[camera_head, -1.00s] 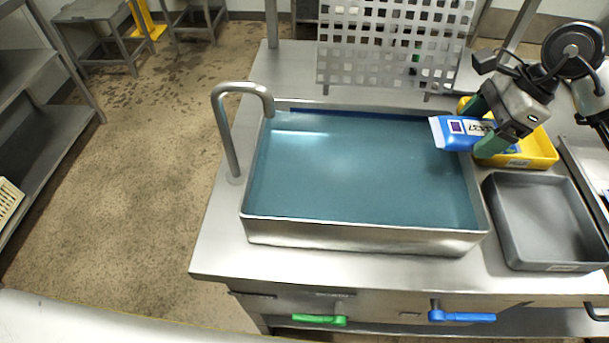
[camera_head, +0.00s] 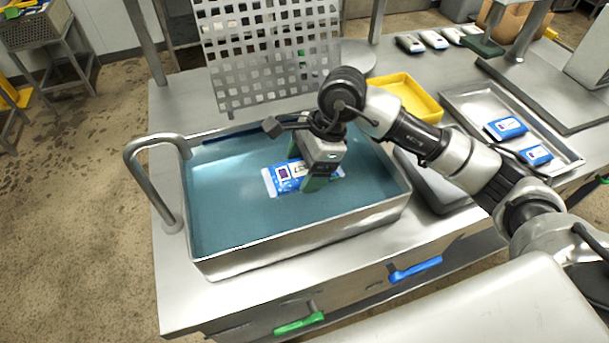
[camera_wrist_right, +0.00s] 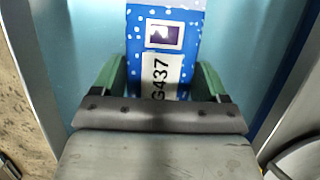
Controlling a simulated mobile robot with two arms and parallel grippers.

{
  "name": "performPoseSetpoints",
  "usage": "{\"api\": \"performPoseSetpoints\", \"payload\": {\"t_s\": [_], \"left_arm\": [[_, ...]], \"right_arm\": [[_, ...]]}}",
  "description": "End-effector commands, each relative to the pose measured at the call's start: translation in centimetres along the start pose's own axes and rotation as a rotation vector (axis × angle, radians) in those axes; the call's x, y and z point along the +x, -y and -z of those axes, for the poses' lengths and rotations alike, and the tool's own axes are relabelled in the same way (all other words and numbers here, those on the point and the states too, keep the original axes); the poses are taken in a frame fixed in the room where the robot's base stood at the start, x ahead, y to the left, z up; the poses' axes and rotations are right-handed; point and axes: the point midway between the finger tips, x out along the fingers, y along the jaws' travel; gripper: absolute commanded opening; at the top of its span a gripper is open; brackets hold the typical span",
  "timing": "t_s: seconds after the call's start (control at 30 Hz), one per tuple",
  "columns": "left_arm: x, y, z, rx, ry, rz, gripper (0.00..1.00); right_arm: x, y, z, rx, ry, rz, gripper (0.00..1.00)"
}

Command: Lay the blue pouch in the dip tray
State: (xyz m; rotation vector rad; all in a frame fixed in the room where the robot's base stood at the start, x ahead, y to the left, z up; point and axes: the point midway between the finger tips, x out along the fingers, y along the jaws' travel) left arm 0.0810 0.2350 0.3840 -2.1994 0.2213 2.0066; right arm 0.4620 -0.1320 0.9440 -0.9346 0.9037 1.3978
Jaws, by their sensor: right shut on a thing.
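The blue pouch (camera_head: 280,178), with white speckles and a printed label, is in my right gripper (camera_head: 304,172). That gripper is shut on it from above, a green finger on each side. The dip tray (camera_head: 300,238) is a large steel basin of blue-tinted liquid. The pouch is over the middle of the basin, roughly flat; whether it touches the liquid cannot be told. In the right wrist view the pouch (camera_wrist_right: 188,18) extends ahead between the fingers, its label reading "G437", with the liquid around it. My left gripper is not in view.
A bent pipe (camera_head: 131,160) rises at the basin's left edge. A perforated panel (camera_head: 265,55) stands behind. A yellow tray (camera_head: 432,105) and a grey tray (camera_head: 432,190), partly hidden by my arm, are to the right. A steel tray (camera_head: 468,98) there holds blue pouches.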

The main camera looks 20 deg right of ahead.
Motion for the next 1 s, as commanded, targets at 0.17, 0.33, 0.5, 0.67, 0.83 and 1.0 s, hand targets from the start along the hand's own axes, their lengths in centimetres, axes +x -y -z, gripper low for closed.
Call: {"api": "performPoseSetpoints", "payload": {"t_s": [0.17, 0.33, 0.5, 0.67, 0.83, 1.0], "left_arm": [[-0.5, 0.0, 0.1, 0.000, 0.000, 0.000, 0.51], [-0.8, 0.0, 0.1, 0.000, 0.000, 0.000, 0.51], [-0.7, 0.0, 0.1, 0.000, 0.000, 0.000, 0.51], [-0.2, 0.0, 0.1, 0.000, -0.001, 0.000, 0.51], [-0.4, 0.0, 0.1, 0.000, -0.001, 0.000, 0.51], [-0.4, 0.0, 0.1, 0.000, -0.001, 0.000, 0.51]], "right_arm": [[1.8, -0.1, 0.7, 0.002, 0.000, -0.005, 0.47], [3.6, 0.0, 1.5, 0.001, 0.001, -0.002, 0.47], [3.6, 0.0, 1.5, -0.001, 0.001, 0.000, 0.47], [4.0, 0.0, 1.7, -0.001, 0.000, 0.000, 0.47], [3.9, 0.0, 1.6, 0.000, 0.000, -0.001, 0.95], [3.9, 0.0, 1.6, 0.000, 0.000, -0.001, 1.00]]}}
